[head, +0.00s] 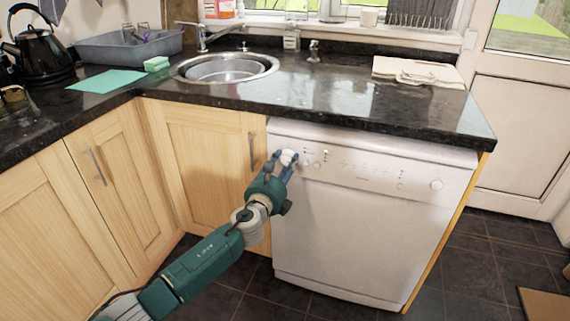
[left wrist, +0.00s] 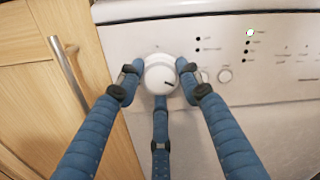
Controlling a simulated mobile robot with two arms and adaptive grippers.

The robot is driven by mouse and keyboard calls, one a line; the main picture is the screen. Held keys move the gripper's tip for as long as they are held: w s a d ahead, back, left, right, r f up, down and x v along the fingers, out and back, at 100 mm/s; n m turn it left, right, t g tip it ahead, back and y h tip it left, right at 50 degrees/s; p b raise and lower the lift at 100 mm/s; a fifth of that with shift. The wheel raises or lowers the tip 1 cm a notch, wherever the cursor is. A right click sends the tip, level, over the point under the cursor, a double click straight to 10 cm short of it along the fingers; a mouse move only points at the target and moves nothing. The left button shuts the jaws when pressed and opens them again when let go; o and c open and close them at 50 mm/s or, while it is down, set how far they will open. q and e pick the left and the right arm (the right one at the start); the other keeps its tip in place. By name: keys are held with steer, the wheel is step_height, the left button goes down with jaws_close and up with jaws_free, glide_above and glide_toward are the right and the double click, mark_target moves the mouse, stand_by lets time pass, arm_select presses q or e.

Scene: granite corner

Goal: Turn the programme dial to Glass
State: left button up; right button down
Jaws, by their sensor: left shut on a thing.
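The programme dial (left wrist: 160,75) is a round white knob near the left end of the dishwasher's control panel (left wrist: 260,60). In the head view, the dial (head: 287,157) shows at the top of my left gripper (head: 280,162). In the left wrist view, the blue fingers of my left gripper (left wrist: 160,88) are shut around the dial from the left, right and below. The white dishwasher (head: 360,220) stands under the worktop. No Glass label is legible. My right gripper is not in view.
A wooden cupboard with a metal handle (head: 252,150) stands just left of the dishwasher. The dark worktop (head: 330,95) overhangs above the panel. The tiled floor in front is clear.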

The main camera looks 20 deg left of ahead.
arm_select(q)
steer(key=shift+s+d+f, duration=0.1)
steer(key=shift+d+f, duration=0.05)
steer(key=shift+f, duration=0.1)
